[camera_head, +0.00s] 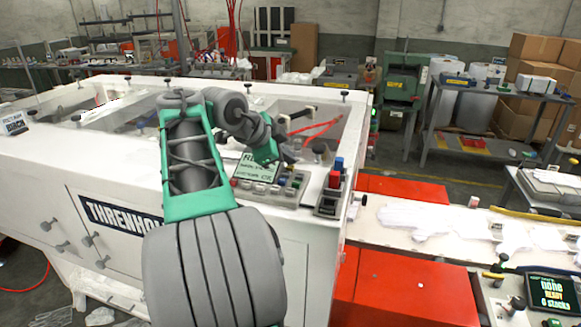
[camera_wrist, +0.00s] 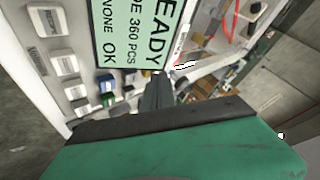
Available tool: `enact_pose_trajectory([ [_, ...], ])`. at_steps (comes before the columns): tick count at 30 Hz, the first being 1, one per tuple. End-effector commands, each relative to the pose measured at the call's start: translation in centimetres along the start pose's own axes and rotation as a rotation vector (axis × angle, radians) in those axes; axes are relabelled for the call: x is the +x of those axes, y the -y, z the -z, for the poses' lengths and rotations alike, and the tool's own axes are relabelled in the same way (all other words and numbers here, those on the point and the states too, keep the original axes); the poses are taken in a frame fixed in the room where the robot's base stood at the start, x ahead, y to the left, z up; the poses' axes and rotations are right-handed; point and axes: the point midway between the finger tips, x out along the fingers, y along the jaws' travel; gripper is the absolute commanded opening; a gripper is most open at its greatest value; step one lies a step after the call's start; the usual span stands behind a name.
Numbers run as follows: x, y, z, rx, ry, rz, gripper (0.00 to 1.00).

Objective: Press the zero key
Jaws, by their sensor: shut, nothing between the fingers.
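A control panel (camera_head: 285,192) sits on top of the white machine. It carries a pale green display (camera_head: 258,167) and several small keys. In the wrist view the display (camera_wrist: 128,45) reads "READY", "360 PCS" and "NONE OK". My gripper (camera_head: 286,160) is shut and empty near the display's right edge. Its fingers (camera_wrist: 158,88) show below the display, apart from the pale keys.
A block with red and blue buttons (camera_head: 332,187) stands right of the panel. A black knob (camera_wrist: 256,7) shows in the wrist view. The machine's open bays (camera_head: 310,125) lie behind. A white conveyor (camera_head: 440,225) with gloves and a second console (camera_head: 552,292) are at right.

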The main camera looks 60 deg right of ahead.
Motion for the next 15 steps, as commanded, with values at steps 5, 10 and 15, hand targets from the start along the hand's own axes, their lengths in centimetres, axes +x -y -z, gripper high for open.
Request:
enact_pose_trajectory([
  [5, 0.2, -0.15, -0.15, 0.0, 0.0, 0.0, 0.0],
  [10, 0.35, -0.25, -0.26, 0.0, 0.0, 0.0, 0.0],
  [15, 0.35, -0.26, -0.26, 0.0, 0.0, -0.001, 0.0],
])
